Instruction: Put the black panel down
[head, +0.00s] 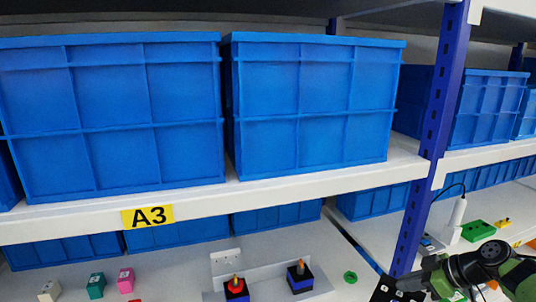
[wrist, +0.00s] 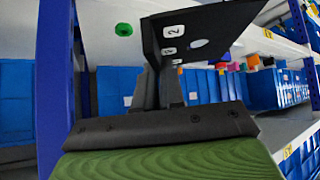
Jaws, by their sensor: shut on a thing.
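The black panel (wrist: 212,28) is a thin angled plate with white number labels and an oval hole. In the wrist view it is at the top, between the fingertips of my gripper (wrist: 163,72), which is shut on its near edge. In the head view, part of the black panel (head: 385,289) shows at the bottom, left of my green and dark arm. It appears held in front of the lower shelf, apart from the switches. Its lower part is cut off by the frame, and its contact with any surface cannot be seen.
A blue upright post (head: 432,140) stands close beside my arm. Two switches, one red (head: 236,289) and one blue (head: 300,277), stand on the lower shelf, with a green ring (head: 350,277) right of them. Large blue bins (head: 310,105) fill the shelf above.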

